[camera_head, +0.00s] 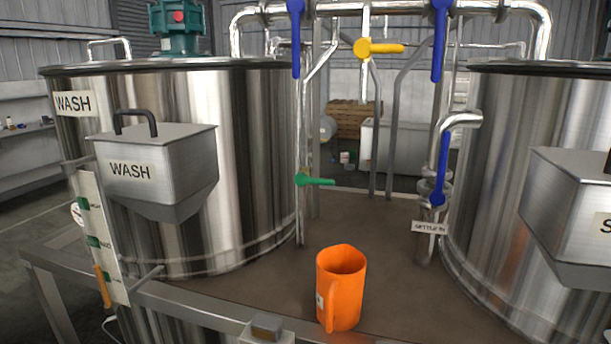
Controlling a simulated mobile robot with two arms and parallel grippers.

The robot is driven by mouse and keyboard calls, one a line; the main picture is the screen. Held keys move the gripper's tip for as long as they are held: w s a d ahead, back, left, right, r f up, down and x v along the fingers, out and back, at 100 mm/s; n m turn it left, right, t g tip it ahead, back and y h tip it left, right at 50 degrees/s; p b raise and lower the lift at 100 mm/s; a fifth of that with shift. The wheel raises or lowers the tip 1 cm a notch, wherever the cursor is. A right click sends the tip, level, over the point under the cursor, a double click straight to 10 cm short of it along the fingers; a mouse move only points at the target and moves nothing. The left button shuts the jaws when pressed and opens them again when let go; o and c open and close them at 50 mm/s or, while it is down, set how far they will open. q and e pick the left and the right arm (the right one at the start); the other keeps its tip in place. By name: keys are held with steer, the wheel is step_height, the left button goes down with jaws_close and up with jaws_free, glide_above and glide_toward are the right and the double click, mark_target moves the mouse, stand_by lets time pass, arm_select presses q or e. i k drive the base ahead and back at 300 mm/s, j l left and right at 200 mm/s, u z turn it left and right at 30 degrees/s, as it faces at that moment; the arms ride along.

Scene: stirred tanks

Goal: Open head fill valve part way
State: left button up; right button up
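No valve in view carries a readable "head fill" label, so I cannot tell which one it is. A valve with a yellow lever (385,48) sits on a vertical pipe at top centre, its lever pointing right, level. Two blue levers hang straight down from the overhead pipe, a left one (296,40) and a right one (440,42). Another blue lever (444,168) points up the pipe beside the right tank, above a small tag. A green lever (318,181) points right on a thin pipe beside the left tank. Neither of my grippers is in view.
The left steel tank (245,150), marked WASH, has a grey hopper (155,175). The right tank (500,140) also bears a hopper (572,215). An orange jug (341,285) stands near the front rail (200,310).

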mark_target(300, 178)
steer(key=k+j, duration=0.15)
steer(key=j, duration=0.25)
steer(key=k+j, duration=0.1)
steer(key=j, duration=0.3)
steer(key=k+j, duration=0.15)
steer(key=j, duration=0.25)
